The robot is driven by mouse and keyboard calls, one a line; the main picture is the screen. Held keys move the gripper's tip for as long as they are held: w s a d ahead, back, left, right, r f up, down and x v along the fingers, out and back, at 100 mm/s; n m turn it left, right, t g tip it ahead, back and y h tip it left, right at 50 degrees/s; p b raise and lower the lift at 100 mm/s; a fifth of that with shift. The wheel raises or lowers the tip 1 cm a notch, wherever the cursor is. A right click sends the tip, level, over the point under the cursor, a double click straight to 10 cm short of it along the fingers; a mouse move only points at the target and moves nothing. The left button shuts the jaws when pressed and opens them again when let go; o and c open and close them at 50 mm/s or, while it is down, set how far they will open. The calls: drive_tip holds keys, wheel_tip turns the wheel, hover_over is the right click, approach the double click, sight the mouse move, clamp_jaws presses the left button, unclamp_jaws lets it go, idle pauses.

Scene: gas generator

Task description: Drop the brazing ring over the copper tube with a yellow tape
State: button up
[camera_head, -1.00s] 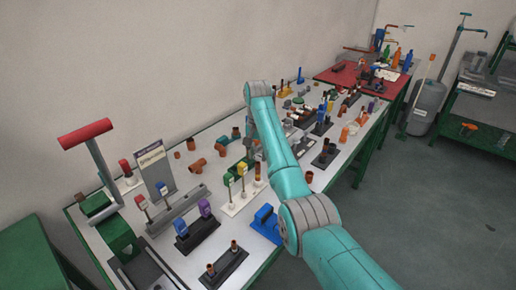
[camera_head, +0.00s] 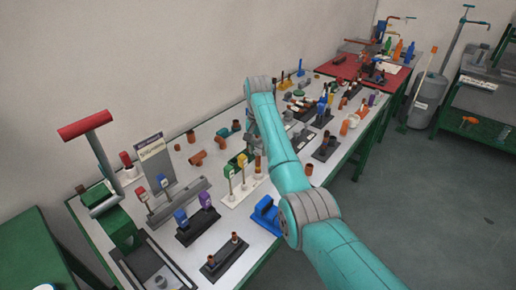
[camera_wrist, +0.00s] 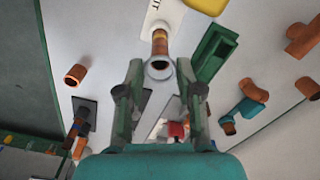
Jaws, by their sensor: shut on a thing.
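My gripper (camera_wrist: 160,68) is closed in from both sides at a pale round ring (camera_wrist: 159,77), which I take to be the brazing ring. The contact at the fingertips is not clear. The copper tube with a yellow band (camera_wrist: 160,43) appears right behind the ring in the wrist view, in line with it. I cannot tell whether the ring is above the tube or around its end. In the head view the copper tube (camera_head: 258,166) stands upright on a white base (camera_head: 243,192), and my arm hides most of the gripper.
A blue block (camera_head: 266,211), a dark stand with two short tubes (camera_head: 222,257) and a dark stand with blue and purple tags (camera_head: 197,227) are close by. Loose copper fittings lie around.

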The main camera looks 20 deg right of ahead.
drive_tip(key=shift+f, duration=1.05)
idle(0.4)
drive_tip(key=o, duration=0.8)
drive_tip(key=shift+r, duration=3.75)
